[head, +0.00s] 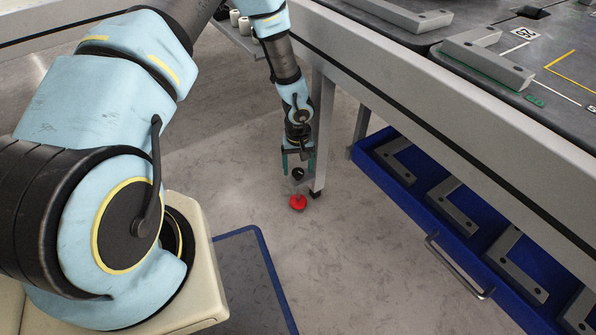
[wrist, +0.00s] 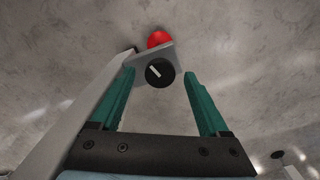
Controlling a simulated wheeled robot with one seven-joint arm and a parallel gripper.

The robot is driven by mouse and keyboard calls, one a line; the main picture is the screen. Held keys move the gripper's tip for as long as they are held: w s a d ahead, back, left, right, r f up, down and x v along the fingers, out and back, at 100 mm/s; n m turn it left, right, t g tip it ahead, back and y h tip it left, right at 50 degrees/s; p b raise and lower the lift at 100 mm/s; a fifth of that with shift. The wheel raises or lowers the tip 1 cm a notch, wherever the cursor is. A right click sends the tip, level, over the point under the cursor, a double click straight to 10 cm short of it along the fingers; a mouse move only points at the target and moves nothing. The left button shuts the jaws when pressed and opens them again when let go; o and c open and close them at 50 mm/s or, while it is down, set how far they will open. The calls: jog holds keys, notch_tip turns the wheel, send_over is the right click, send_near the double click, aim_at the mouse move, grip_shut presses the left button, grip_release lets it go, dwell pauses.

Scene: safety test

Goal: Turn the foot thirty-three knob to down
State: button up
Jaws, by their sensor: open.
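The knob (wrist: 159,73) is a round black dial with a white pointer line, on a small grey plate (wrist: 168,54). In the wrist view its line slants from upper left to lower right. In the head view the knob (head: 298,173) sits low by the table leg, just below my gripper (head: 298,158). My gripper (wrist: 159,78) is open, with its two green fingers apart on either side of the knob in the wrist view. I see no finger touching the knob; the depth between them is hard to tell. No label can be read.
A red round button (head: 298,203) is on the same fixture, close beyond the knob; it also shows in the wrist view (wrist: 159,39). A grey table leg (head: 322,130) stands right beside my gripper. A blue drawer (head: 440,215) with grey brackets is to the right. Floor is clear below.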

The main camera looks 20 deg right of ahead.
jog(key=shift+f, duration=0.35)
grip_shut()
dwell(0.5)
